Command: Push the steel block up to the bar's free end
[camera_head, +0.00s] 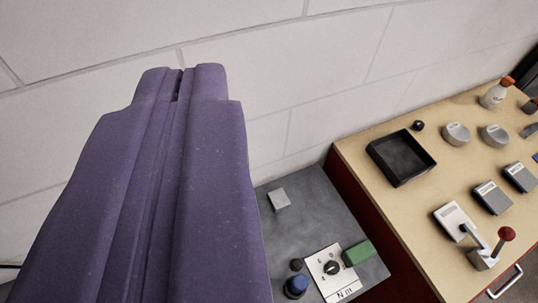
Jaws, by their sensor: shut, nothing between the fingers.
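A small light-grey block (279,200), which looks like the steel block, sits on a dark grey top (315,214) at the lower middle. My purple gripper (181,84) fills the left of the view, its two fingers side by side and shut with nothing held. It points up the picture toward the wall, left of the block, and appears apart from it. I cannot make out the bar or its free end; part of the grey top is hidden behind my gripper.
Near the front of the grey top are a white dial panel (318,264), a green block (357,253) and a blue knob (296,287). A wooden bench (380,215) at right holds a black tray (373,154), scale-like devices and a red-knobbed lever (505,233). A pale block wall (290,60) stands behind.

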